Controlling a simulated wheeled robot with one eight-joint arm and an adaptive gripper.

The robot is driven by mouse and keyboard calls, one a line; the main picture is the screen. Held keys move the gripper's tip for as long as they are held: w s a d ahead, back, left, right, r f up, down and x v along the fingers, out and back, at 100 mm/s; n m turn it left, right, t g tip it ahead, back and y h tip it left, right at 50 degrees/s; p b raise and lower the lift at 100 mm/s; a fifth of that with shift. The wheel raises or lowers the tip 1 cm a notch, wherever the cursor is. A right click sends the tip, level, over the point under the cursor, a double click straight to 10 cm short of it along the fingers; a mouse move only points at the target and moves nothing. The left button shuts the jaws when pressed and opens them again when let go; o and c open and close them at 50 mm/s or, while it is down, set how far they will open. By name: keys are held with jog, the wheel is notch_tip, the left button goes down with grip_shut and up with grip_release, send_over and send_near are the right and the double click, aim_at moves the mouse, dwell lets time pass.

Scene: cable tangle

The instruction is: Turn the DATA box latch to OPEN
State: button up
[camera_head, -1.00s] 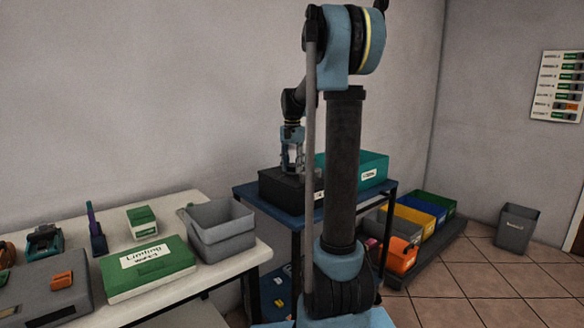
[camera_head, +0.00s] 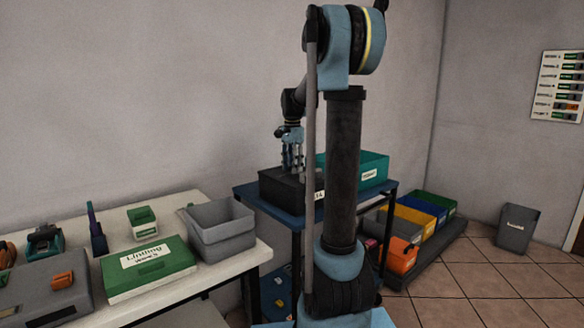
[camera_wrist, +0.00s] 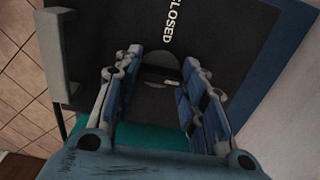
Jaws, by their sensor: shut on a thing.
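The dark box (camera_head: 283,192) stands on the blue table, and its label is mostly hidden behind my arm. In the wrist view its dark lid (camera_wrist: 215,45) bears the word CLOSED and a round grey latch (camera_wrist: 157,68) with a small white mark. My gripper (camera_wrist: 162,62) points down at the lid, with one finger on each side of the latch, shut on it. The gripper also shows in the head view (camera_head: 292,168) just above the box. The fingers hide part of the latch, and I see no OPEN mark.
A teal bin (camera_head: 360,172) stands behind the box on the blue table (camera_head: 247,191). A white table (camera_head: 182,212) at left holds a green case (camera_head: 150,275) and grey bins (camera_head: 225,240). Coloured bins (camera_head: 415,222) stand on the floor at right.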

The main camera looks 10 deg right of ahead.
jog(key=shift+a, duration=0.1)
jog(key=o, duration=1.1)
jog(key=shift+c, duration=0.2)
notch_tip(320, 180, up, 12)
jog(key=shift+f, duration=0.1)
jog(key=s+f+n+t, duration=0.1)
jog(key=s+f+n, duration=0.5)
jog(key=s+f, duration=0.8)
jog(key=s+d+f+n+t, duration=0.1)
jog(key=s+f+n, duration=0.5)
jog(key=s+f, duration=0.8)
jog(key=s, duration=0.8)
jog(key=shift+s+f, duration=0.3)
jog(key=shift+f, duration=0.1)
